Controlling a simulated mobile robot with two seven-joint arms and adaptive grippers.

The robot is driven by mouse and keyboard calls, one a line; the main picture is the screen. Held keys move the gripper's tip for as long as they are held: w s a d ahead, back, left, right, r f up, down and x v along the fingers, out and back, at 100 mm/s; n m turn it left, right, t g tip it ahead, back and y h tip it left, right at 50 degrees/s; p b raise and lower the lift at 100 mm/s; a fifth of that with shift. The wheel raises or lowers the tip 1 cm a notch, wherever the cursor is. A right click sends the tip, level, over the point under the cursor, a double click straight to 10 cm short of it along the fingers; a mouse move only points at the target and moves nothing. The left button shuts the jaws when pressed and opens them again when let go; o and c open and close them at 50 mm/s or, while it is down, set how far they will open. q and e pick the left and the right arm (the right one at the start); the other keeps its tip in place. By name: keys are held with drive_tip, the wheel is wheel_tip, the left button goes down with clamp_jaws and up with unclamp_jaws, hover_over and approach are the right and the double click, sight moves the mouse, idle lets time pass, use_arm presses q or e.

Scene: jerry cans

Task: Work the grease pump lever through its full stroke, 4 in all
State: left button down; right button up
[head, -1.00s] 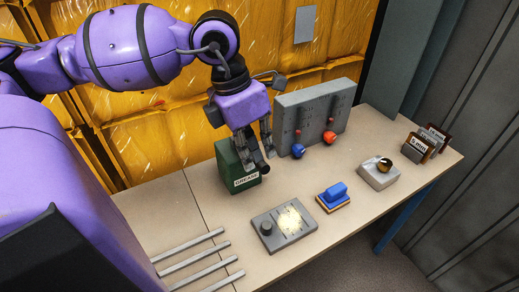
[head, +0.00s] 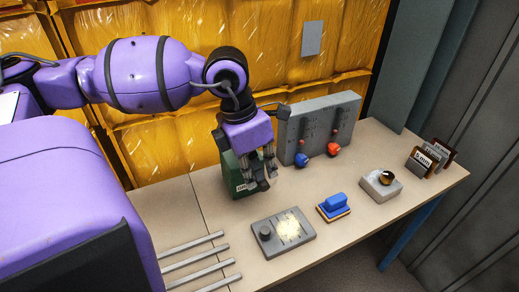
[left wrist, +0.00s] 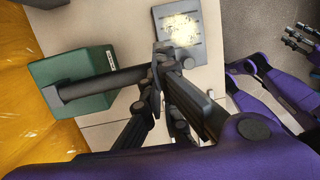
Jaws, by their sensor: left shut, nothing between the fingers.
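The green grease pump (head: 233,176) stands on the bench, partly hidden behind my left gripper (head: 262,184). In the left wrist view the pump (left wrist: 72,72) shows its green housing with a small label. Its dark lever (left wrist: 100,86) reaches from the housing toward my left fingers (left wrist: 166,52). These fingers are shut with nothing between them, at the lever's outer end. I cannot tell whether they touch it. In the head view the gripper hides most of the lever. My right gripper (left wrist: 303,40) shows small at the right edge of the left wrist view; its jaw state is unclear.
A grey panel (head: 318,128) with blue and red knobs stands close behind the left gripper. Several metal rods lie front left.

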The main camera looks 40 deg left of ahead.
sight(259, 183)
use_arm(q)
wheel_tip(259, 183, down, 2)
drive_tip(key=shift+s+f+b, duration=0.1)
drive_tip(key=shift+s+b, duration=0.05)
drive_tip(key=shift+b, duration=0.2)
drive_tip(key=shift+d+f+b, duration=0.1)
drive_tip(key=shift+f+b, duration=0.2)
drive_tip(key=shift+f, duration=0.4)
use_arm(e)
drive_tip(key=shift+w+a+f, duration=0.1)
drive_tip(key=shift+f, duration=0.55)
